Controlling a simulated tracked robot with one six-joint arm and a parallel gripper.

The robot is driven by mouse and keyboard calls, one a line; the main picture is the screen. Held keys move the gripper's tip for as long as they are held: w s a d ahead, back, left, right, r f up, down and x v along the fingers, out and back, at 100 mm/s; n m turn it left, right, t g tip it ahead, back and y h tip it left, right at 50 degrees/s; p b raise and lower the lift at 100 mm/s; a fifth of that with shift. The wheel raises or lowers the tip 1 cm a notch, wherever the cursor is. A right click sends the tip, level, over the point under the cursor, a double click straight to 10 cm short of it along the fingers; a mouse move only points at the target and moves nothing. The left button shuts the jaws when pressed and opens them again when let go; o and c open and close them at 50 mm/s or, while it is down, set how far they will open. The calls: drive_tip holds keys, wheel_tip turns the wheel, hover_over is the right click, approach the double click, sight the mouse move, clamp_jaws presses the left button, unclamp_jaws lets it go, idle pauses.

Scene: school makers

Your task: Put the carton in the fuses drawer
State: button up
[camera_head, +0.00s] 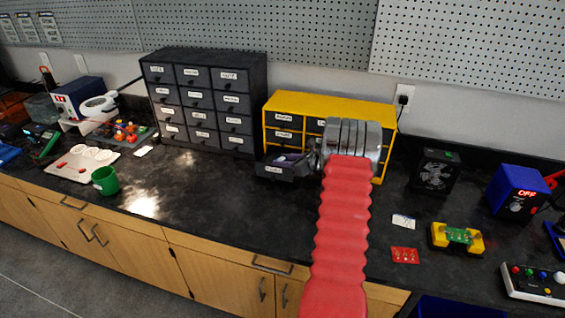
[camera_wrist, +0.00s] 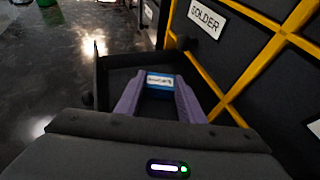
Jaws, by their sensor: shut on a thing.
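My gripper (camera_wrist: 159,88) shows two purple fingers in the wrist view, shut on a small blue carton (camera_wrist: 160,82) with a white label. The carton is within the outline of an open dark drawer (camera_wrist: 101,72). I cannot tell whether it touches the drawer floor. In the head view this open drawer (camera_head: 272,170) sticks out at the lower left of a yellow-framed cabinet (camera_head: 318,103). Its front label is too small to read surely. My arm hides part of the cabinet, and the carton is not clearly visible there.
A closed drawer labelled SOLDER (camera_wrist: 207,19) is beside the open drawer. A dark multi-drawer cabinet (camera_head: 205,100) stands to the left. A green mug (camera_head: 105,180) and a black box (camera_head: 435,171) are on the counter. The counter's middle is clear.

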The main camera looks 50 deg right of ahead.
drive_tip(key=shift+f, duration=0.35)
drive_tip(key=shift+f, duration=0.15)
drive_tip(key=o, duration=0.7)
drive_tip(key=shift+s+a, duration=0.1)
drive_tip(key=shift+o, duration=0.2)
drive_tip(key=shift+f, duration=0.2)
drive_tip(key=shift+s, duration=0.1)
drive_tip(key=shift+s+r, duration=0.15)
drive_tip(key=shift+r, duration=0.25)
drive_tip(key=v, duration=1.1)
drive_tip(key=shift+r, duration=0.45)
